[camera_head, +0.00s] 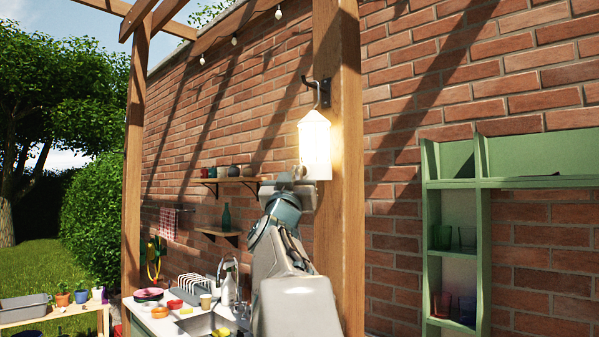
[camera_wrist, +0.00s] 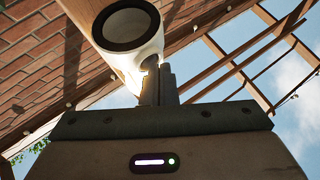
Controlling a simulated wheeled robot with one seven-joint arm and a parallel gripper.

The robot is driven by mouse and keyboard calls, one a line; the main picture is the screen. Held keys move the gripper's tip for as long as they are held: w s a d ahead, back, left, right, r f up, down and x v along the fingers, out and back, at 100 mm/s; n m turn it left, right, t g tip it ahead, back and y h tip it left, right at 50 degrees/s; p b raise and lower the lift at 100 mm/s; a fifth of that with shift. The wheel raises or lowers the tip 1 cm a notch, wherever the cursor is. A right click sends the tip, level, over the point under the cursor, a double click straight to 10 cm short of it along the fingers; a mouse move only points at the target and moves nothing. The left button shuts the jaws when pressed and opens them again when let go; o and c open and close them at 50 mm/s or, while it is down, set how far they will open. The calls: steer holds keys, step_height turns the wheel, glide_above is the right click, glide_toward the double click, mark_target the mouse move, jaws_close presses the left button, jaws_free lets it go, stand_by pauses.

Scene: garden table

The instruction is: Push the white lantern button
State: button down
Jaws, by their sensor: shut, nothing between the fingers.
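The white lantern (camera_head: 314,138) hangs from a dark hook on the wooden post and glows brightly. In the wrist view the lantern (camera_wrist: 134,60) is seen from below, with a dark round opening in its underside. My gripper (camera_head: 299,172) is raised to the lantern's lower left side. In the wrist view my gripper (camera_wrist: 158,72) has its two fingers together, with nothing between them. Their tips are at or very near the lantern's lower wall; I cannot tell whether they touch.
The wooden post (camera_head: 349,220) stands just behind the lantern, in front of a brick wall (camera_head: 400,215). Small wall shelves (camera_head: 232,180) hold pots to the left. A green shelf unit (camera_head: 431,220) with glasses is at right. A sink counter with dishes is below.

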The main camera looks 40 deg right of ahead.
steer(key=shift+a, duration=0.15)
steer(key=shift+s+a, duration=0.1)
steer(key=shift+a, duration=0.75)
steer(key=a, duration=0.6)
steer(key=shift+s+p, duration=0.2)
steer(key=shift+p, duration=0.1)
stand_by(1.9)
